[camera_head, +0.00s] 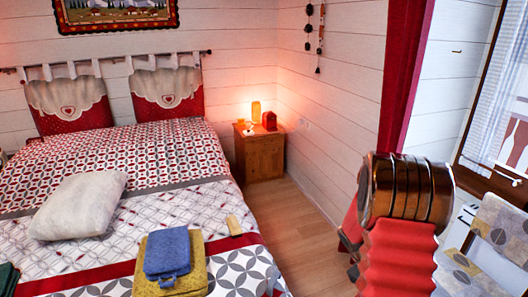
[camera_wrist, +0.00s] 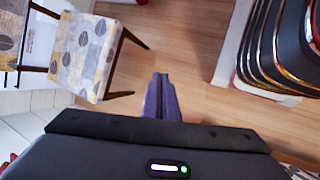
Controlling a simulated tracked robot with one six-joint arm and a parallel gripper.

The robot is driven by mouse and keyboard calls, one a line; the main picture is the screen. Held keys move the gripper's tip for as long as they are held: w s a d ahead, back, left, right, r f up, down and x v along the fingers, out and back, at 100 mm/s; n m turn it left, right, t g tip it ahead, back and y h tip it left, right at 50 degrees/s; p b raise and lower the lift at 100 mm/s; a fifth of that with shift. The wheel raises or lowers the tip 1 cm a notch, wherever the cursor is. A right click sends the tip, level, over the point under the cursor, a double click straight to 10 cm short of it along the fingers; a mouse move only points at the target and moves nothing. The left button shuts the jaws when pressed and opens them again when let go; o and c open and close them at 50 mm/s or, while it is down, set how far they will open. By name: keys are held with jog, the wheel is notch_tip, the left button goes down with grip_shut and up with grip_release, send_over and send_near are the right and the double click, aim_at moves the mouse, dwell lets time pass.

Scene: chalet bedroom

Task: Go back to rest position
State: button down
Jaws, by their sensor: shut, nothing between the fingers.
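In the wrist view my gripper (camera_wrist: 161,98) shows as two dark purple fingers pressed together. It is shut and empty, above the bare wooden floor (camera_wrist: 180,40). In the head view my red and metal arm stands at the right, in front of the window side; my gripper's fingers cannot be made out there.
A bed (camera_head: 100,165) with a pillow (camera_head: 80,206) and folded towels (camera_head: 168,255) fills the left. A nightstand (camera_head: 262,158) with a lit lamp stands in the corner. A patterned chair (camera_wrist: 85,55) is near my gripper. Floor (camera_head: 290,215) is clear beside the bed.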

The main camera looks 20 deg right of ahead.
jog(key=s+a+r+t+y, duration=0.1)
jog(key=a+r+t, duration=0.2)
jog(key=a+r, duration=0.6)
jog(key=s+a+r+t+y, duration=0.2)
jog(key=a+r, duration=0.8)
jog(key=a, duration=0.6)
jog(key=s+a+r+m+t+y, duration=0.1)
jog(key=a+r+t, duration=0.3)
jog(key=a+r, duration=0.5)
jog(key=s+a, duration=0.1)
jog(key=a, duration=0.3)
jog(key=shift+a+r, duration=0.15)
